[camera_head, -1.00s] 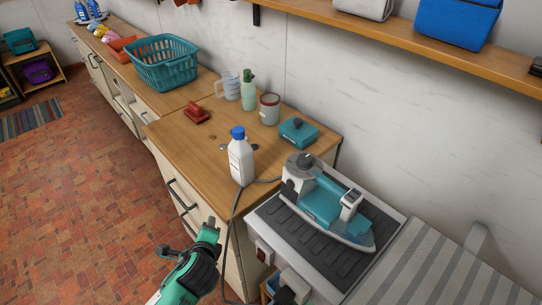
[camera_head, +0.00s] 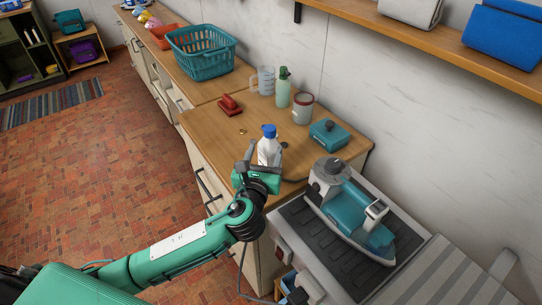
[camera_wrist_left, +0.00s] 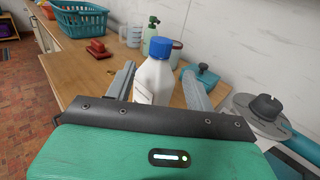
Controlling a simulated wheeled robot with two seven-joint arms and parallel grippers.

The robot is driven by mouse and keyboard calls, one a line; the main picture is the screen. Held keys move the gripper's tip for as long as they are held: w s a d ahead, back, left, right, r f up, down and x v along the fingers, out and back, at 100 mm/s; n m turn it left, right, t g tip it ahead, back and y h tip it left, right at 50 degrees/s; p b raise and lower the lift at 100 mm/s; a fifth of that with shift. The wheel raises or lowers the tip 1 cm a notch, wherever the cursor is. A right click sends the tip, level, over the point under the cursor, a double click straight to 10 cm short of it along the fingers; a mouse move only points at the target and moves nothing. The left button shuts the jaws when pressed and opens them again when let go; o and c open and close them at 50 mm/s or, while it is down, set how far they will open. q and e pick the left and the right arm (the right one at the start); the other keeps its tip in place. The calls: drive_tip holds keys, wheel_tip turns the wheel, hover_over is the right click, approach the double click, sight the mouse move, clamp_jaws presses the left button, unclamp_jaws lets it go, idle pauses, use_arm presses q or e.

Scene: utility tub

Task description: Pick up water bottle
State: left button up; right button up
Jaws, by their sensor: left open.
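The water bottle (camera_head: 268,150) is white with a blue cap and stands upright near the front edge of the wooden counter. Its lower part is hidden behind my left gripper (camera_head: 262,160) in the head view. In the left wrist view the bottle (camera_wrist_left: 154,78) stands between the two open fingers of my left gripper (camera_wrist_left: 160,88), and its base is hidden by the gripper body. I cannot tell whether either finger touches it. My right gripper is not in view.
Behind the bottle are a teal box (camera_head: 328,135), a jar (camera_head: 302,108), a green spray bottle (camera_head: 283,88), a measuring jug (camera_head: 265,80) and a red brush (camera_head: 230,105). A teal basket (camera_head: 203,55) stands farther back.

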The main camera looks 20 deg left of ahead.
sight(269, 136)
use_arm(q)
drive_tip(key=w, duration=0.2)
drive_tip(key=shift+w+a, duration=0.15)
drive_tip(key=shift+w, duration=0.25)
drive_tip(key=shift+w+r+p, duration=0.2)
drive_tip(key=shift+w+p, duration=0.1)
drive_tip(key=shift+p, duration=0.05)
drive_tip(key=w, duration=0.1)
drive_tip(key=w+p, duration=0.1)
drive_tip(key=w, duration=0.1)
drive_tip(key=shift+w+a+r, duration=0.2)
drive_tip(key=shift+w+a, duration=0.05)
drive_tip(key=shift+w, duration=0.05)
drive_tip(key=shift+w+f, duration=0.15)
drive_tip(key=shift+w, duration=0.35)
drive_tip(key=shift+a, duration=0.1)
clamp_jaws()
